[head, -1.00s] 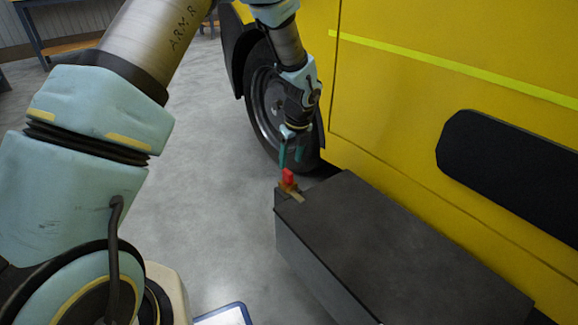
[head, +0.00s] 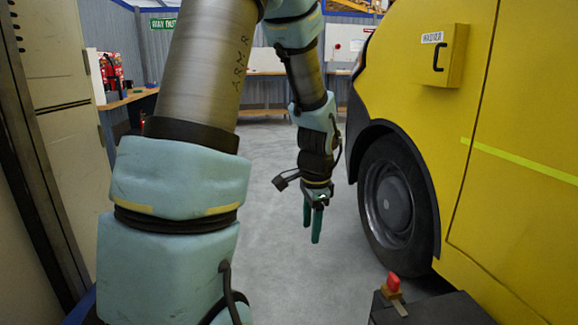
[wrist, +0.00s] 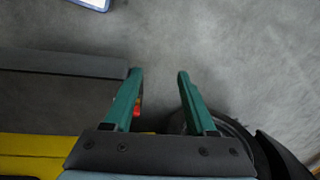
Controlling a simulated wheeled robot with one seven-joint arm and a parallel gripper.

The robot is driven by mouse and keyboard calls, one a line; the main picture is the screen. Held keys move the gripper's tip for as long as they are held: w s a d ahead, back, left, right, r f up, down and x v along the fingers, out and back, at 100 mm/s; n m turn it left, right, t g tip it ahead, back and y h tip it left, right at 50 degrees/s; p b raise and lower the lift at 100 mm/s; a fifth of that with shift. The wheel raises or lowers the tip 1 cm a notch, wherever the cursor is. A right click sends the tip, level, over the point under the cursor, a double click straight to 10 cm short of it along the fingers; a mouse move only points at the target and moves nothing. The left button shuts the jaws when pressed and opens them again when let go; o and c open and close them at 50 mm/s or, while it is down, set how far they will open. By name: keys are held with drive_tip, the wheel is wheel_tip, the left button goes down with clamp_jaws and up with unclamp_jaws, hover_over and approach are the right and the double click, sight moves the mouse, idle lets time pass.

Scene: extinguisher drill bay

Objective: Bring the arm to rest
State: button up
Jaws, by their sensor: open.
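My gripper (head: 312,221) hangs in the middle of the head view with its green fingers pointing down over bare grey floor. Its fingers are apart and empty; they also show in the wrist view (wrist: 158,76). My arm reaches forward from the left and bends down at the wrist. The gripper is left of the yellow vehicle's wheel (head: 394,205) and touches nothing that I can see.
A dark box (head: 440,311) with a red-topped fitting (head: 393,282) stands at the lower right beside the yellow vehicle (head: 530,130). A tall cabinet (head: 55,95) is at the left. Benches (head: 262,110) line the back wall. The floor between is clear.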

drive_tip(key=s+a+r+n+p, duration=0.1)
drive_tip(key=s+a+r+n, duration=0.3)
drive_tip(key=s+a+n, duration=0.75)
drive_tip(key=w+r+n+p, duration=0.2)
drive_tip(key=w+r+p, duration=0.1)
drive_tip(key=r+p, duration=2.4)
drive_tip(key=shift+a, duration=0.45)
